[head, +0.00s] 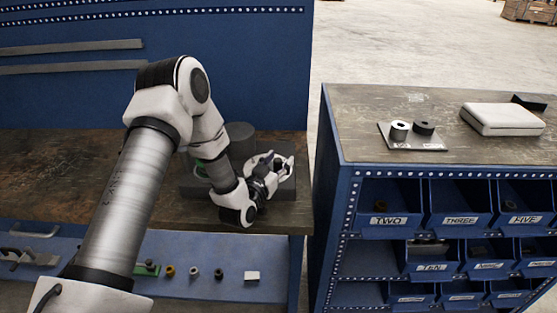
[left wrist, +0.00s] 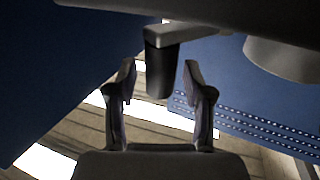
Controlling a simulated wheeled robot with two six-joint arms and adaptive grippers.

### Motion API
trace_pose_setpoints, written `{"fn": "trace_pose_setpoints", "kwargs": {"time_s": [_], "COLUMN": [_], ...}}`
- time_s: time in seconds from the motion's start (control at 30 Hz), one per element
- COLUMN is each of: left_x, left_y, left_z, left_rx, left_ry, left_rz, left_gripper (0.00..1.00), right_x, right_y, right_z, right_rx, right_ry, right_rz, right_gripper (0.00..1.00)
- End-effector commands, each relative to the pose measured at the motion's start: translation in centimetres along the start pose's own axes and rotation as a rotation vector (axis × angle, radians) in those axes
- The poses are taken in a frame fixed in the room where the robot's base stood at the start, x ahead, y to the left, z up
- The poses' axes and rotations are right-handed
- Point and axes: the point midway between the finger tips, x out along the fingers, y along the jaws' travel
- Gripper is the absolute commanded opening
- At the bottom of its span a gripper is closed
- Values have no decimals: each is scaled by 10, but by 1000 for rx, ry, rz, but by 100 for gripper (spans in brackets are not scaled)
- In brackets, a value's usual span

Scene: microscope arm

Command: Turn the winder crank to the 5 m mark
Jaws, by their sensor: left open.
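The winder stands on the brown workbench, with a dark base (head: 285,190), a grey drum (head: 240,134) and a white round part (head: 256,160) partly covered by my gripper. Its crank shows in the left wrist view as a grey arm (left wrist: 187,33) with a dark cylindrical handle (left wrist: 160,75). My left gripper (head: 279,170) is open at the winder. In the left wrist view its two fingers (left wrist: 160,92) stand on either side of the handle, with gaps visible on both sides. The scale marks cannot be read. My right gripper is not in view.
A blue lower shelf (head: 185,295) holds several small parts. A blue cabinet (head: 335,145) with labelled bins stands to the right across a gap. Its top carries a grey plate (head: 412,143) with two rings and a white case (head: 502,118).

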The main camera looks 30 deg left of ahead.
Motion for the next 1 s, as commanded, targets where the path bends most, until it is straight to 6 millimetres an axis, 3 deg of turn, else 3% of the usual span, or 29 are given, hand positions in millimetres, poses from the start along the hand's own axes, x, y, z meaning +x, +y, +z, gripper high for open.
{"fn": "trace_pose_setpoints", "kwargs": {"time_s": [0.13, 0.17, 0.2, 0.3, 0.67, 1.0], "left_x": [0, 0, 0, 0, 0, 10], "left_y": [0, 0, 0, 0, 1, 8], "left_z": [0, 0, 0, 0, 2, 6], "left_rx": [0, 0, 0, 0, 1, 4], "left_ry": [-1, -1, -1, -1, -3, -1], "left_rz": [0, 0, 0, 0, -20, -187], "left_gripper": [52, 44, 30, 0, 0, 0], "right_x": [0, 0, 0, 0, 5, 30], "right_y": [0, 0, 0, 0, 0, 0], "right_z": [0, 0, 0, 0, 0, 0], "right_rx": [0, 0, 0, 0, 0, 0], "right_ry": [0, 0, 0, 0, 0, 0], "right_rz": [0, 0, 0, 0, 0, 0], "right_gripper": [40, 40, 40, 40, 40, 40]}}
